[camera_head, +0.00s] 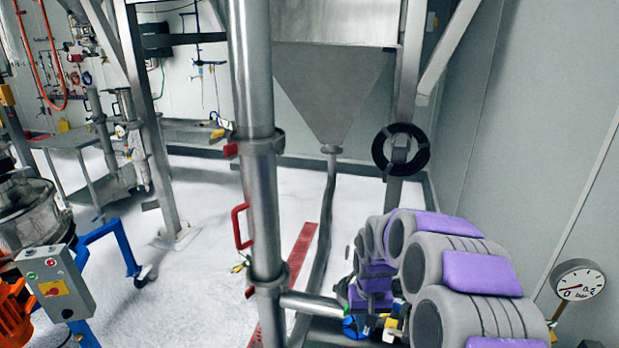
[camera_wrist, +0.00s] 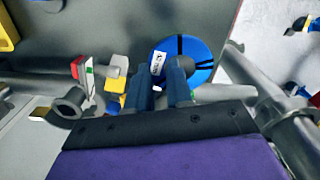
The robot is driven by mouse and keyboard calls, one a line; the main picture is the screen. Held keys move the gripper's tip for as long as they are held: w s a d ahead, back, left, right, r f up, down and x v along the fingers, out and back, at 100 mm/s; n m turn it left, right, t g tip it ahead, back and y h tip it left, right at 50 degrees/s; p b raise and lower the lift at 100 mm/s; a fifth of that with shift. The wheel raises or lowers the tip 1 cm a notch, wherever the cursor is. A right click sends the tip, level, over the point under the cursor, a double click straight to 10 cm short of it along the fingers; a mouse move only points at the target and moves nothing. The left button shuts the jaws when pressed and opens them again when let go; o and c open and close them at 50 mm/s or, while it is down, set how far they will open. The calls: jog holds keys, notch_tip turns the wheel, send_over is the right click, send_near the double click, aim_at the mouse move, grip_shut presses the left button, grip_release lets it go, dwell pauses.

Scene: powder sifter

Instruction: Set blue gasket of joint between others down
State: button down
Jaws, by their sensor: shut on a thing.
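The blue gasket (camera_wrist: 202,57) is a round blue disc with dark bands and a white printed label. It shows in the upper middle of the wrist view, at my fingertips. My gripper (camera_wrist: 168,84) is shut on it at its lower left edge, and the fingers hide part of the disc. In the head view a small bit of blue (camera_head: 351,327) shows beside my arm at the bottom, and most of the gripper area there is hidden. A dark grey surface lies behind the gasket; I cannot tell whether they touch.
Small red, white and yellow parts (camera_wrist: 92,72) and a grey pipe piece (camera_wrist: 70,103) are left of my fingers. A metal pipe (camera_wrist: 290,130) is to the right. In the head view, a vertical steel pipe (camera_head: 254,130) with red clamp handles stands left of my arm.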

aim_at(365, 332)
jog(key=shift+f+b, duration=2.2)
